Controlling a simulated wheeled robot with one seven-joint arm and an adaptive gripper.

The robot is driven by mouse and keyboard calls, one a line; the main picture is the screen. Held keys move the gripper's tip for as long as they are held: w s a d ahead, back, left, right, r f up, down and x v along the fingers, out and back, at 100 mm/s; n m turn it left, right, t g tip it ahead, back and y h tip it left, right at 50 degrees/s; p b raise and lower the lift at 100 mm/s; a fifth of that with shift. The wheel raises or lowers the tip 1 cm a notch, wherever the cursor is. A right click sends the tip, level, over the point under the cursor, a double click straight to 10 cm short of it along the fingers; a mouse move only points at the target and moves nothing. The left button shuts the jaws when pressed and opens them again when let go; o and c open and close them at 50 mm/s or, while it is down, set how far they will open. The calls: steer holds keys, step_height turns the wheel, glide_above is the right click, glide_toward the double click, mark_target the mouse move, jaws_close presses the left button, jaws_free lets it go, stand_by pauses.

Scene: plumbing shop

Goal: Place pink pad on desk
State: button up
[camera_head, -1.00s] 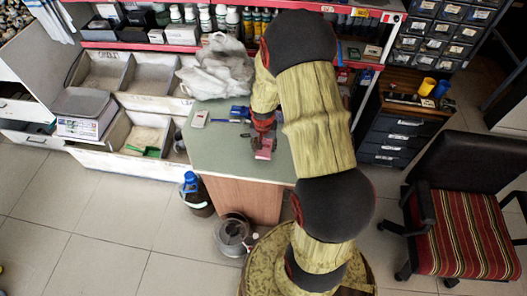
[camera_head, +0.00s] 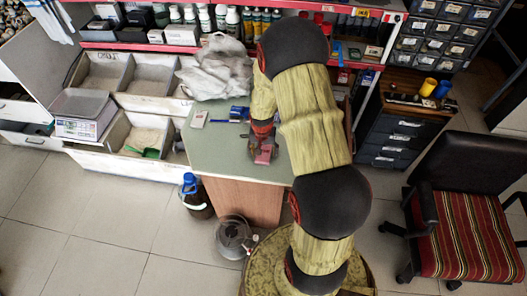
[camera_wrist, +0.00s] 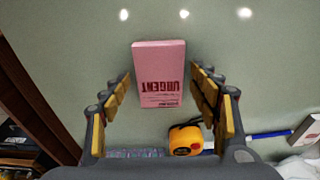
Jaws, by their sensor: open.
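The pink pad (camera_wrist: 160,73), printed "URGENT", lies on the green desk top (camera_wrist: 75,50) in the wrist view. My gripper (camera_wrist: 160,88) is open, with one finger on each side of the pad and a visible gap on both sides. In the head view the pad (camera_head: 264,155) shows near the front part of the desk (camera_head: 222,143), just below my gripper (camera_head: 262,143). Whether the pad fully rests on the desk is hard to tell in the head view, where my gripper partly covers it.
A yellow tape measure (camera_wrist: 186,139) and a blue pen (camera_wrist: 262,135) lie near my gripper. A white plastic bag (camera_head: 218,70) sits at the back of the desk. A striped chair (camera_head: 462,230) stands at right.

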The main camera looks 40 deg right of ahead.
steer(key=shift+r, duration=0.15)
step_height(320, 180, up, 12)
steer(key=s+a+p, duration=0.1)
steer(key=a+p, duration=0.1)
steer(key=p, duration=0.2)
step_height(320, 180, up, 10)
steer(key=n+t, duration=0.1)
steer(key=n, duration=0.1)
glide_above(262, 157)
steer(key=a, duration=0.5)
steer(key=s+a+r+n+t, duration=0.1)
steer(key=s+a+r+n, duration=0.15)
steer(key=a+r, duration=0.45)
steer(key=s+a+r+n+t, duration=0.1)
steer(key=s+a+r+n, duration=0.1)
steer(key=s+a+r, duration=0.2)
steer(key=s+a+r+n+t+y, duration=0.1)
steer(key=s+a+r+n, duration=0.2)
steer(key=s+r, duration=0.6)
steer(key=shift+s+a, duration=0.85)
steer(key=shift+a, duration=0.3)
steer(key=shift+c, duration=0.4)
